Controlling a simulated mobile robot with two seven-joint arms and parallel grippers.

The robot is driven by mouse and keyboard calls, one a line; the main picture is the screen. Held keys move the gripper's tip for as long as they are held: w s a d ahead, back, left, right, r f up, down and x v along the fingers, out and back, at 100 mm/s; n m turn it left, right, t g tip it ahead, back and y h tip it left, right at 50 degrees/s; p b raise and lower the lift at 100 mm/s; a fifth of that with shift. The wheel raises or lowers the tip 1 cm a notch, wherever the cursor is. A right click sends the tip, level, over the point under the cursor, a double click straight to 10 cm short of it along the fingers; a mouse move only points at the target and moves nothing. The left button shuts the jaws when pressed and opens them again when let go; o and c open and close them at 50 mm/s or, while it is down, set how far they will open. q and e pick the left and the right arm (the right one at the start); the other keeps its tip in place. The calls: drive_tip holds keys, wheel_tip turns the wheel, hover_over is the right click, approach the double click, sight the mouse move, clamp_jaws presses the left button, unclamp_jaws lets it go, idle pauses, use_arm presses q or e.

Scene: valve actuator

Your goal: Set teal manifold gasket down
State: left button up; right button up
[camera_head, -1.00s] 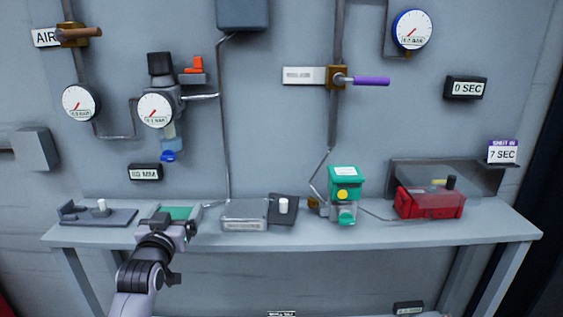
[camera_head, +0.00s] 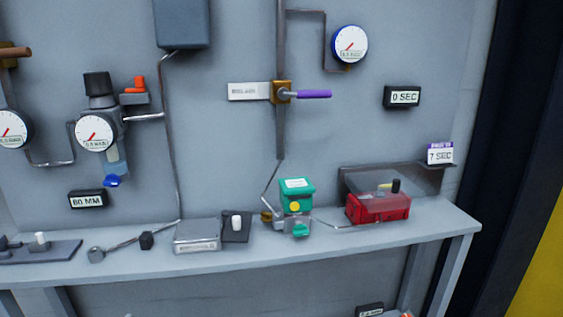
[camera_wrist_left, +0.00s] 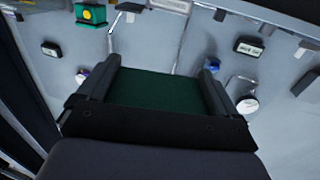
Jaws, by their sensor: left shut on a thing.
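The teal manifold gasket (camera_wrist_left: 155,92) looks dark green in the left wrist view, a flat piece spanning the space between my fingers. My left gripper (camera_wrist_left: 160,70) is shut on it and holds it away from the bench. The far part of the scene shows beyond it, upside down or tilted. The head view shows neither my left gripper nor the gasket. My right gripper is in no view.
The grey bench (camera_head: 330,250) carries a grey box (camera_head: 197,236), a dark plate with a white knob (camera_head: 237,226), a teal actuator (camera_head: 297,193) and a red box (camera_head: 377,207) under a clear cover. A rod with a black block (camera_head: 146,240) lies left. Bare bench runs along the front.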

use_arm(q)
drive_tip(key=shift+s+d, duration=0.1)
drive_tip(key=shift+s, duration=0.1)
drive_tip(key=w+a+r+n+y, duration=0.1)
drive_tip(key=w+a+r+y, duration=0.1)
drive_tip(key=w+a, duration=0.5)
drive_tip(key=w+a+r+n+y, duration=0.1)
drive_tip(key=w+a+r, duration=0.2)
drive_tip(key=w+a, duration=0.3)
drive_tip(key=w, duration=0.4)
drive_tip(key=shift+w+a+y, duration=0.35)
drive_tip(key=shift+a+y, duration=0.05)
drive_tip(key=shift+f, duration=0.15)
